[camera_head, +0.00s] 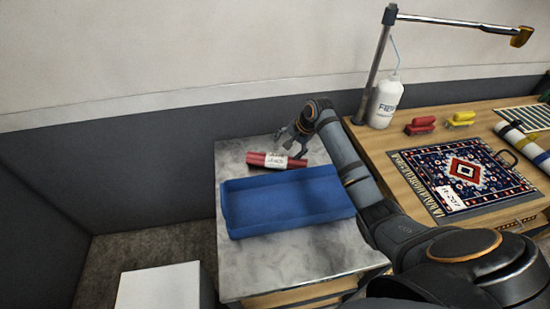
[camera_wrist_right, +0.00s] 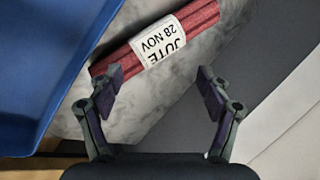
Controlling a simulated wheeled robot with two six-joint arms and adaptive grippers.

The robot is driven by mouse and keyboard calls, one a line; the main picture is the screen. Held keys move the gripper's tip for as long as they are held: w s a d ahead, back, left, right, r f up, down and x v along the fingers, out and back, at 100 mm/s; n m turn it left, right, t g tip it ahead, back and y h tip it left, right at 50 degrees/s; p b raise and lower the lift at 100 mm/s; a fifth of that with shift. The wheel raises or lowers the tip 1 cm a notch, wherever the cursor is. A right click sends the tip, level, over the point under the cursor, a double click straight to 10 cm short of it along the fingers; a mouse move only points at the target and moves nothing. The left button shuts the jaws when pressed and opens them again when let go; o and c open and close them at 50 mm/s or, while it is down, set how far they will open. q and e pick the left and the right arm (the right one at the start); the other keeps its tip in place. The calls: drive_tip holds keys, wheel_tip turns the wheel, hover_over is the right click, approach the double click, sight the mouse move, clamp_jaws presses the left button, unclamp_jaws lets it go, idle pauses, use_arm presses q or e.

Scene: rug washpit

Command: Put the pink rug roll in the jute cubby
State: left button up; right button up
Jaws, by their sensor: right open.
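The pink rug roll (camera_head: 256,159) lies on the grey marbled table top, behind the blue tray. It has a white label, which reads "JUTE 28 NOV" in the right wrist view, where the roll (camera_wrist_right: 195,19) crosses the top. My right gripper (camera_head: 291,147) is open and empty over the roll in the head view. In the right wrist view my right gripper's fingers (camera_wrist_right: 162,84) are spread apart, with the roll beyond their tips. I cannot tell whether they touch it. My left gripper is not in view. No jute cubby can be made out.
The blue tray (camera_head: 240,228) fills much of the marbled table (camera_head: 300,270); it also shows in the right wrist view (camera_wrist_right: 40,70). A wooden table at right holds a patterned rug (camera_head: 465,172), a white bottle (camera_head: 385,103), and red (camera_head: 420,126) and yellow (camera_head: 461,119) brushes. A white box (camera_head: 160,288) stands at lower left.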

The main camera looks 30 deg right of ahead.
sight(277, 158)
drive_tip(key=shift+w+a+f+m+p, duration=0.4)
drive_tip(key=shift+f+m, duration=0.6)
drive_tip(key=shift+m, duration=1.1)
drive_tip(key=shift+w+a+f+m+p, duration=0.15)
drive_tip(key=shift+w+f+m+p, duration=0.25)
drive_tip(key=shift+f+m, duration=1.2)
drive_tip(key=shift+w+a+f+m+p, duration=0.3)
drive_tip(key=shift+w+f+m, duration=0.2)
drive_tip(key=shift+m, duration=2.1)
drive_tip(key=x, duration=0.4)
drive_tip(key=shift+w+f, duration=0.2)
drive_tip(key=shift+f, duration=0.1)
drive_tip(key=shift+s+r, duration=0.1)
drive_tip(key=shift+c, duration=1.2)
drive_tip(key=c, duration=1.3)
wheel_tip(277, 158, up, 10)
drive_tip(key=shift+d, duration=0.1)
drive_tip(key=shift+c, duration=0.2)
